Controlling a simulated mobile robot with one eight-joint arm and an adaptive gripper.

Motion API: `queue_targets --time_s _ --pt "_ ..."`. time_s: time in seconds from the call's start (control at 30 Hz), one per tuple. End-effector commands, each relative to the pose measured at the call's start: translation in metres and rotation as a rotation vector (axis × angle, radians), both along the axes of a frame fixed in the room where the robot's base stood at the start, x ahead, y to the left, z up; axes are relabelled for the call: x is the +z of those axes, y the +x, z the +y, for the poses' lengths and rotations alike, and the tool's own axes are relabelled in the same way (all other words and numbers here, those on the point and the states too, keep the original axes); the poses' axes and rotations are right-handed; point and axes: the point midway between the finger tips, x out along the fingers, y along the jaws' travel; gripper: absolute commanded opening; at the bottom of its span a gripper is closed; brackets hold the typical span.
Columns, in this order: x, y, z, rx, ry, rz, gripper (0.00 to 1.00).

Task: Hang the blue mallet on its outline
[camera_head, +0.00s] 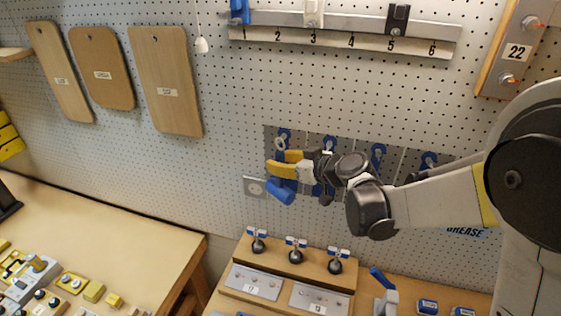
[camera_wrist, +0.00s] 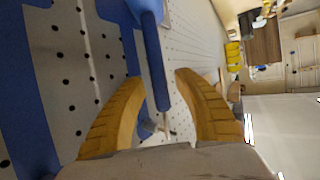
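The blue mallet (camera_head: 281,191) is at the leftmost grey outline panel on the pegboard, with its head low and its handle mostly hidden by my fingers. In the wrist view, the blue handle (camera_wrist: 154,62) runs between my two yellow fingers, with a narrow gap seeming to show on each side. My gripper (camera_head: 279,162) is open around the handle, close to the board; it also shows in the wrist view (camera_wrist: 158,76). A blue outline (camera_wrist: 28,105) lies behind at the left there. I cannot tell whether the mallet is on its hook.
Several blue outlines with panels (camera_head: 378,157) continue to the right, partly behind my arm. A numbered rail (camera_head: 345,42) is above. Wooden boards (camera_head: 165,80) hang at the left. A stand with black knobs (camera_head: 296,256) is below.

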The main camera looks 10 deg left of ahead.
Motion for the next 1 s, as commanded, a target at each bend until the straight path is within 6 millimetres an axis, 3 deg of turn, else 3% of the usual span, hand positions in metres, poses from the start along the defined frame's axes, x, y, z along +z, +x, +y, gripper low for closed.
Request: queue_targets --time_s 0.37,0.8,1.0 --pt "0.002 -0.004 -0.006 0.000 -0.001 0.001 0.36" --pt "0.037 -0.055 -0.071 -0.002 0.000 0.000 0.36" --pt "0.043 -0.068 -0.087 -0.003 -0.002 0.003 0.36"
